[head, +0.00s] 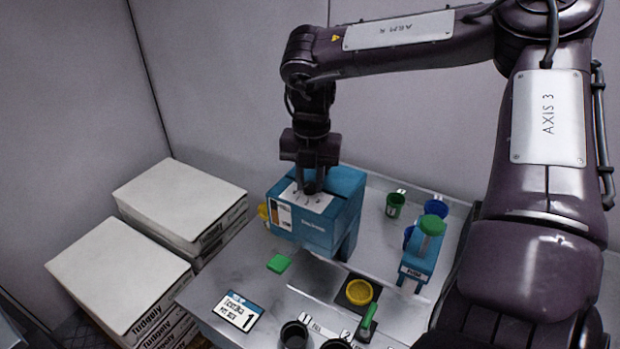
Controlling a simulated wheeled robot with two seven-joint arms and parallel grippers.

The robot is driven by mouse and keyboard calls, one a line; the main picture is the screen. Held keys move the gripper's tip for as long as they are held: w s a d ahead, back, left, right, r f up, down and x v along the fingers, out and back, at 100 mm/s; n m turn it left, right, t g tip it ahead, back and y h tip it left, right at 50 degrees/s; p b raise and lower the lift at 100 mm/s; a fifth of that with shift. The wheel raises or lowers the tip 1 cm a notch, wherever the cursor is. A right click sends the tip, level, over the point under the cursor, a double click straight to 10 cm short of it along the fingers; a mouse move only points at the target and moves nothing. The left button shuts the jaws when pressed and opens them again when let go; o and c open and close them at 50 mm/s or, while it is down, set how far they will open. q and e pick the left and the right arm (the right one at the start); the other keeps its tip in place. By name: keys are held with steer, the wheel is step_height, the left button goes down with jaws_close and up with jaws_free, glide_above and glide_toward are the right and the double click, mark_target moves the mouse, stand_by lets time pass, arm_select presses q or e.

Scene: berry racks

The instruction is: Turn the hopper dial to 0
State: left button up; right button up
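The hopper (341,203) is a blue box standing on the metal bench. Its front has a white panel (318,203) with dark markings on it. My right gripper (311,188) points down at the top of this panel, where the dial appears to be. The gripper covers the dial, so its setting cannot be read. The fingertips are small and dark, and I cannot tell whether they are open or shut on the dial. My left gripper is not in view.
A blue stand with a green top (432,226) is right of the hopper. Green (395,204) and blue (436,208) cups stand behind. White-topped boxes (182,197) are stacked left.

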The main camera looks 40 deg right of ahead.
steer(key=shift+b, duration=0.3)
steer(key=m+b, duration=0.2)
steer(key=shift+f+m, duration=0.15)
steer(key=shift+m, duration=0.25)
steer(key=m+b, duration=0.1)
steer(key=m, duration=0.2)
steer(key=shift+b, duration=0.4)
steer(key=shift+m+b, duration=0.5)
steer(key=shift+m, duration=0.6)
steer(key=o, duration=0.7)
steer(key=shift+d, duration=0.1)
